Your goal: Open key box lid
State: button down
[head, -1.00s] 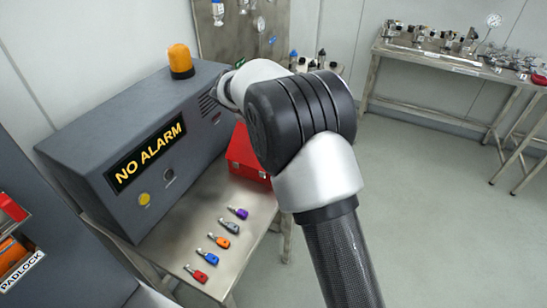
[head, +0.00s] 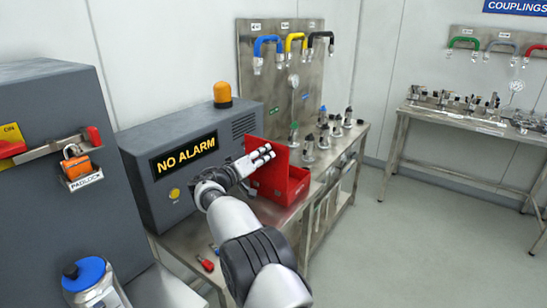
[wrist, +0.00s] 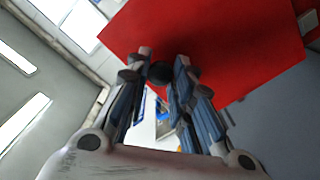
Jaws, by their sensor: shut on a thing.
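The red key box (head: 292,192) stands on the metal bench, just right of the grey alarm cabinet. Its red lid (head: 281,157) is raised and stands steeply up from the box. My gripper (head: 264,155) is at the lid's left side. In the wrist view the lid (wrist: 215,45) fills the upper right, and my gripper (wrist: 160,78) is shut on a small black knob (wrist: 160,72) that sits against it. The inside of the box is mostly too small to make out.
The alarm cabinet (head: 150,205) with an orange beacon (head: 222,95) stands close left of the box. A red key (head: 205,264) lies on the bench front. Several fittings (head: 322,130) stand to the right. Open floor (head: 400,240) lies right.

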jog(key=shift+s+a+f+t+h+b, duration=0.25)
jog(key=shift+s+a+t+h+b, duration=0.15)
jog(key=shift+s+t, duration=0.15)
jog(key=c, duration=1.4)
grip_release()
jog(key=shift+s+a, duration=0.1)
jog(key=v, duration=1.2)
